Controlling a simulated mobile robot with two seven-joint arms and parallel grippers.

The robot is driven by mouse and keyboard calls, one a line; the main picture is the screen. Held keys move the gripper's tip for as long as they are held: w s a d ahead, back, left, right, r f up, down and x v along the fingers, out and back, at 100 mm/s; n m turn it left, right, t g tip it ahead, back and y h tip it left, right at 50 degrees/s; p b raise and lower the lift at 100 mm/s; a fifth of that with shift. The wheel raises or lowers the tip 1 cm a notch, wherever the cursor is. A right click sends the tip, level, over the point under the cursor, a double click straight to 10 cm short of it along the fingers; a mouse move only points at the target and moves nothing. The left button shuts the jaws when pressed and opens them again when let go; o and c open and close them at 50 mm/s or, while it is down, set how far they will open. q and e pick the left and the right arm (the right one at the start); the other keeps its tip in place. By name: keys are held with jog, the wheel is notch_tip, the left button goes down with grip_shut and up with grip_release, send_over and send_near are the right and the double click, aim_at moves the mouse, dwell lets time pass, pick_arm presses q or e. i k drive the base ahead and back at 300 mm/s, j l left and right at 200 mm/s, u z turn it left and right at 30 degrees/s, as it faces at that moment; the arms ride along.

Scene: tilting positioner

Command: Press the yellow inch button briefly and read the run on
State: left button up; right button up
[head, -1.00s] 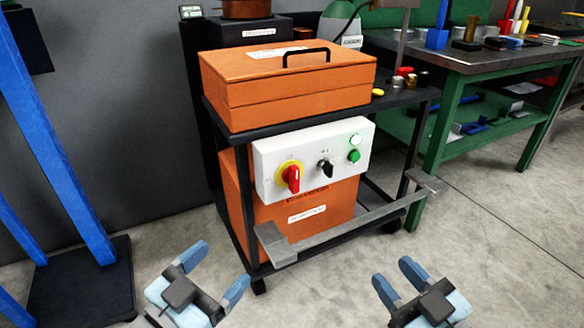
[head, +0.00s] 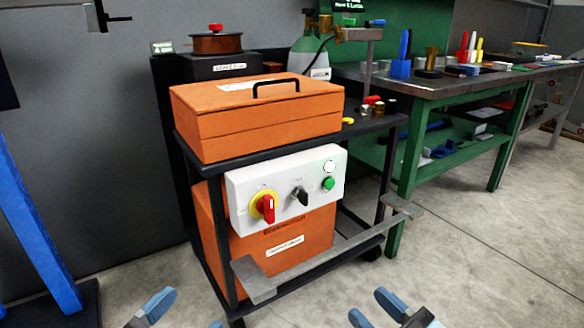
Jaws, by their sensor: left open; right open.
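I cannot make out a yellow inch button. A white control box (head: 288,187) on the cart's front carries a red rotary switch on a yellow plate (head: 264,207), a black selector (head: 300,195), a green button (head: 328,184) and a white round lamp or button (head: 329,167). A small yellow item (head: 348,121) lies on the cart top, too small to identify. My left gripper (head: 187,312) is open at the bottom edge, partly cut off. My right gripper (head: 371,306) is open at the bottom, right of the cart's front. Both are empty and apart from the box.
The black cart (head: 222,153) bears an orange toolbox (head: 258,120); a grey bar (head: 330,250) sticks out low in front. A blue post (head: 35,235) stands left. A green workbench (head: 405,170) with small items is at right. Floor at right is clear.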

aim_at(346, 122)
jog(key=i+l+u, duration=0.1)
jog(key=i+l, duration=0.35)
jog(key=l, duration=0.25)
jog(key=i+l+u, duration=0.15)
jog(key=l, duration=0.2)
jog(key=i+l+u, duration=0.1)
jog(key=i+l, duration=0.15)
jog(key=l, duration=0.15)
jog(key=i+l, duration=0.2)
jog(key=l, duration=0.2)
jog(key=i+l+u, duration=0.15)
jog(key=l, duration=0.2)
